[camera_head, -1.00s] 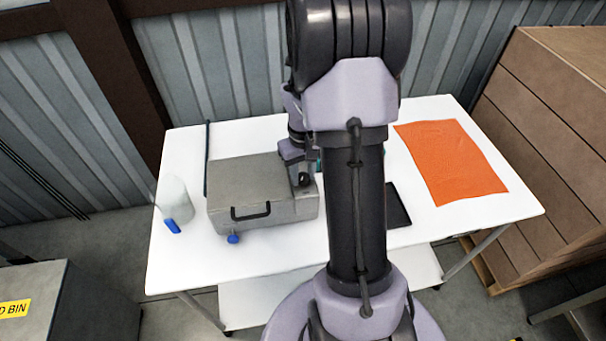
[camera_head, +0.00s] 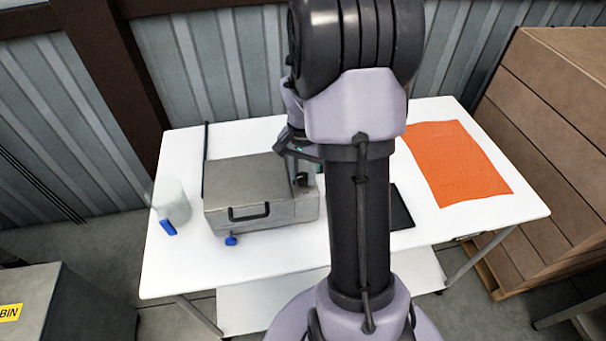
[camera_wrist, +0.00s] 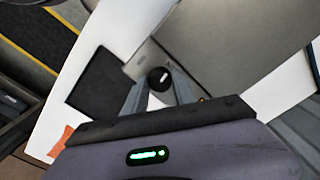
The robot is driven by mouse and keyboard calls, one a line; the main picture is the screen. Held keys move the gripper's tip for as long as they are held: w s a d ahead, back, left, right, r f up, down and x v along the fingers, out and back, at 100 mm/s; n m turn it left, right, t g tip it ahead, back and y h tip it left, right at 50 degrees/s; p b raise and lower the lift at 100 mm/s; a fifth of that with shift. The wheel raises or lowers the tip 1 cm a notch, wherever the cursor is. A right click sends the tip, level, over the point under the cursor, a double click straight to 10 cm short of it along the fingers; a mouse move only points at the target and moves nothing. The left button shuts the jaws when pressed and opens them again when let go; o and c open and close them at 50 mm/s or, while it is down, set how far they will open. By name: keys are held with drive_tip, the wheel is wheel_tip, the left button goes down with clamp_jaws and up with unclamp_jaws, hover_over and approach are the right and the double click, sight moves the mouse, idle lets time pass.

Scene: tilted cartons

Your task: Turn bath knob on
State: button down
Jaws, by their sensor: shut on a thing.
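The bath is a grey metal box (camera_head: 248,182) with a black front handle (camera_head: 249,212), standing on the white table. Its round black knob (camera_head: 302,180) is on the right side face, and it also shows in the wrist view (camera_wrist: 159,77) with a short white mark on its face. My gripper (camera_wrist: 158,84) has one finger on each side of the knob and is shut on it. In the head view my gripper (camera_head: 301,168) is at the bath's right side, partly hidden by my arm.
A blue tap (camera_head: 231,240) sticks out at the bath's lower front. A clear container (camera_head: 172,204) with a blue part stands at left. A black flat pad (camera_head: 401,208) and an orange cloth (camera_head: 458,164) lie at right. The front of the table (camera_head: 200,272) is clear.

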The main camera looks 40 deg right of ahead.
sight(303, 176)
drive_tip(key=shift+m, duration=0.7)
drive_tip(key=c, duration=1.3)
unclamp_jaws()
wheel_tip(303, 176, up, 18)
drive_tip(key=p, duration=0.5)
drive_tip(key=shift+f, duration=0.25)
